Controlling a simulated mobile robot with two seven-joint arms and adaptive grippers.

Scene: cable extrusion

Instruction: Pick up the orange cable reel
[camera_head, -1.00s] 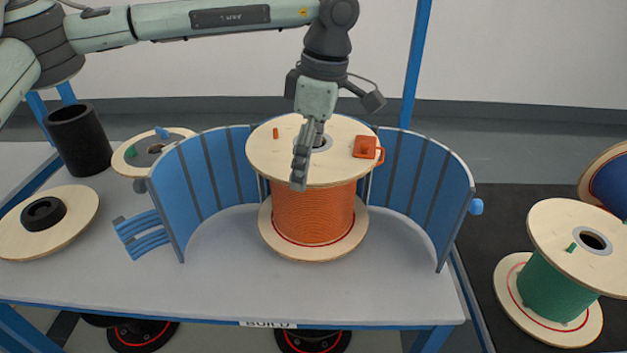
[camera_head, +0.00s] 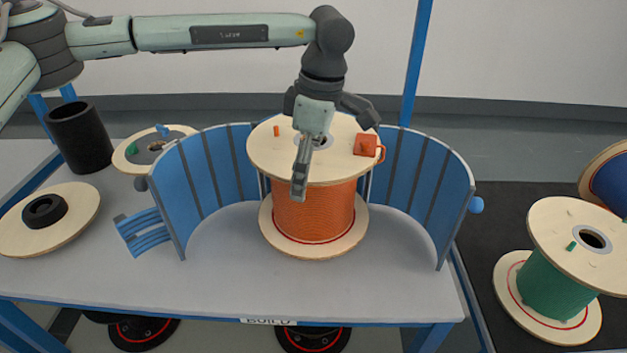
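The orange cable reel (camera_head: 314,211) stands upright in the middle of the grey table, with wooden flanges above and below the orange winding. An orange clip sits on its top flange at the right. My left gripper (camera_head: 299,184) hangs over the front part of the top flange, pointing down, partly hiding the centre hole. Its fingers appear edge-on as one narrow dark shape, so I cannot tell whether they are open or shut, or whether they touch the reel. My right gripper is not in view.
Blue curved slatted panels (camera_head: 205,178) stand open around the reel's back and sides. A green reel (camera_head: 553,286) stands at right. The table's front is clear.

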